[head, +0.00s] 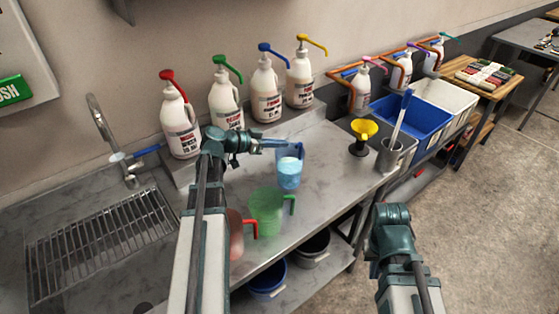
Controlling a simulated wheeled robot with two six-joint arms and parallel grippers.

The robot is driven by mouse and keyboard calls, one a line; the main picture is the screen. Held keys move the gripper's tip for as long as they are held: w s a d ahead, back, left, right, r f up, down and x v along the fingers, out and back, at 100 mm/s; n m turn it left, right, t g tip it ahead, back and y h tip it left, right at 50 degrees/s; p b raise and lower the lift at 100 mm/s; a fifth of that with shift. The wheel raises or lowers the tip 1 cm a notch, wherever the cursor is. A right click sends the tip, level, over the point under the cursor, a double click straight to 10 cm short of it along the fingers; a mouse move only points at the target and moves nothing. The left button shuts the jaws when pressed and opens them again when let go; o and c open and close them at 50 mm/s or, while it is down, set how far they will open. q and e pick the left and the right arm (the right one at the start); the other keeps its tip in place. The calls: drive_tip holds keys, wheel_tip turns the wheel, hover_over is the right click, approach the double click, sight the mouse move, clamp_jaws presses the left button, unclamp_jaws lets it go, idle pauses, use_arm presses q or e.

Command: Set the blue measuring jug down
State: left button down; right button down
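The blue measuring jug (289,176) is see-through, upright, and holds light blue liquid. It is over the steel counter (335,165), behind the green jug. My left gripper (284,143) reaches in from the left at its upper edge, with its narrow fingers close together on the jug near the handle side. The fingertips are partly hidden, and I cannot tell whether the jug's base touches the counter. My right gripper (390,216) is off the counter's front edge at the right, away from the jug; its fingers do not show clearly.
A green jug (266,208) and a red jug (235,235) stand near the front edge. Several pump bottles (267,92) line the back shelf. A yellow funnel (362,130) and a steel pot (390,155) stand right. A sink (100,240) is left. The counter right of the blue jug is clear.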

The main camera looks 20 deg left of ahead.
sight(279, 153)
use_arm(q)
drive_tip(key=shift+f, duration=0.1)
wheel_tip(279, 153, down, 4)
drive_tip(key=b, duration=0.3)
drive_tip(key=shift+b, duration=0.35)
drive_tip(key=shift+r, duration=0.2)
drive_tip(key=c, duration=1.5)
unclamp_jaws()
drive_tip(key=shift+f, duration=0.1)
drive_tip(key=o, duration=0.4)
drive_tip(key=shift+o, duration=0.2)
